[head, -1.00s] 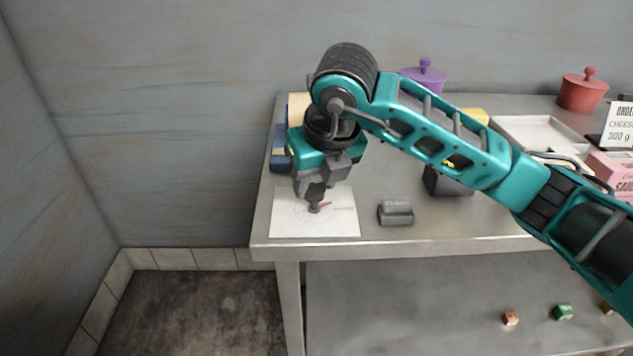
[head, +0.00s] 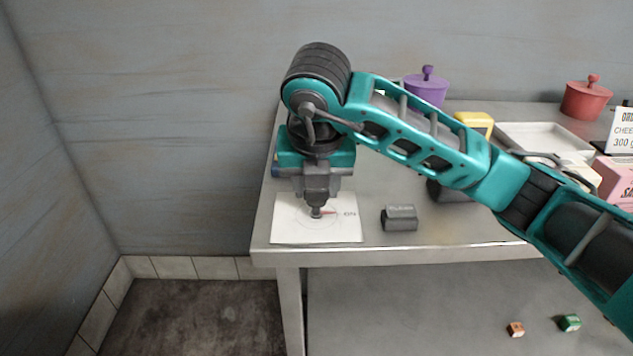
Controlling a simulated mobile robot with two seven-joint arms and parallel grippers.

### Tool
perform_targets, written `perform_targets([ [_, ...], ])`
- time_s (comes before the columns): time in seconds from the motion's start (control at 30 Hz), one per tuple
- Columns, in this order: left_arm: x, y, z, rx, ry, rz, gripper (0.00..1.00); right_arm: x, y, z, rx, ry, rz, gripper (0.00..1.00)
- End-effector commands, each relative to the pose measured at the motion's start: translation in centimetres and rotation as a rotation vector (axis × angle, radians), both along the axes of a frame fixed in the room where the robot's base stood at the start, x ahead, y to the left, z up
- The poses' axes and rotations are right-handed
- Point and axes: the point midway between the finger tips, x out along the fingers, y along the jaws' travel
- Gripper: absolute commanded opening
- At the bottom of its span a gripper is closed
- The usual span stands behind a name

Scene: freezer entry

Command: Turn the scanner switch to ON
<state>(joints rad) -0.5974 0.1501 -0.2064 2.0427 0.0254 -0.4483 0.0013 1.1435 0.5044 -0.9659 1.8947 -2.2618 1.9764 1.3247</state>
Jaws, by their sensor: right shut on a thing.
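A white switch panel (head: 284,228) lies flat on the left front corner of the metal table. It bears a faint dial ring and the label ON to the right of its centre. My right gripper (head: 317,212) points down over the panel's middle and is shut on the switch knob. A small red pointer (head: 328,212) shows just right of the fingertips, aimed toward the ON label. Most of the knob is hidden by the fingers. My left gripper is not in view.
A dark grey block (head: 400,218) stands right of the panel on the table (head: 450,236). A purple pot (head: 427,90), a yellow item (head: 475,122), a white tray (head: 541,141) and a red pot (head: 584,100) stand farther back. Small blocks (head: 569,322) lie on the lower shelf.

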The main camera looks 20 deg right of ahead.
Motion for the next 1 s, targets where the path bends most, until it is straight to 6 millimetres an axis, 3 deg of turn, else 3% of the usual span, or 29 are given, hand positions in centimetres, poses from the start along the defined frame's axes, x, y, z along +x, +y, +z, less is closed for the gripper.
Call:
perform_targets([
  [0.2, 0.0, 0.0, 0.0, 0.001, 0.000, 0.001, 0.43, 0.1, 0.0, 0.1, 0.001, -0.002, -0.004, 0.12],
  [0.23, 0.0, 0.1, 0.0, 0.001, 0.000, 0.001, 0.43, 0.1, 0.0, 0.1, 0.001, -0.002, -0.004, 0.44],
  [0.47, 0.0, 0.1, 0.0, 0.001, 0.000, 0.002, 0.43, 0.0, 0.0, 0.1, 0.000, -0.001, -0.002, 0.66],
  [0.77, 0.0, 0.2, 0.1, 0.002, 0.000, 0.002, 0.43, -0.1, 0.0, 0.3, 0.001, -0.001, 0.000, 0.68],
  [1.0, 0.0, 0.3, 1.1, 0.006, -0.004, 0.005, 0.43, -1.2, 0.4, 3.9, -0.001, -0.007, 0.002, 0.68],
])
